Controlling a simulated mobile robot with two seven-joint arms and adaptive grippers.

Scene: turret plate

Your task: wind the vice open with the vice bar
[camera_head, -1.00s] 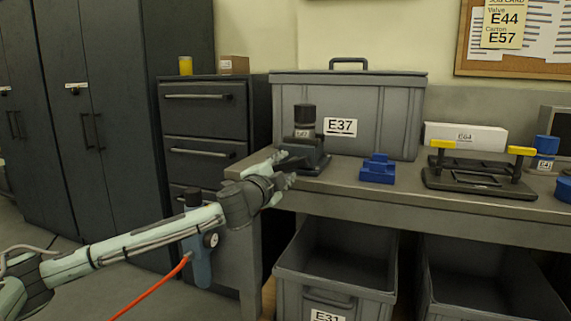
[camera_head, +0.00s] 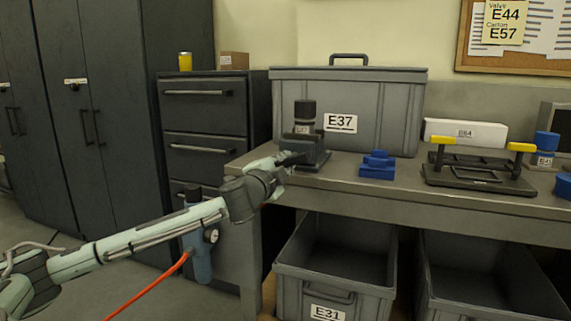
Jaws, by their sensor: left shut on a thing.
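The vice (camera_head: 316,155) is a dark grey block on the bench's left end. A black, labelled cylindrical piece (camera_head: 305,112) stands upright at its top. My left gripper (camera_head: 284,164) comes in from the left at the vice's front left side. It is shut on a short dark bar (camera_head: 293,158), which looks like the vice bar and reaches to the vice. The fingers hide part of the bar, and the vice's jaw gap cannot be made out. My right gripper is not in view.
On the bench (camera_head: 330,182), a blue stepped block (camera_head: 377,166) and a black frame with yellow knobs (camera_head: 480,177) lie to the right. A grey case (camera_head: 390,110) stands behind the vice. Grey bins (camera_head: 335,285) sit below. A drawer cabinet (camera_head: 203,110) stands left.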

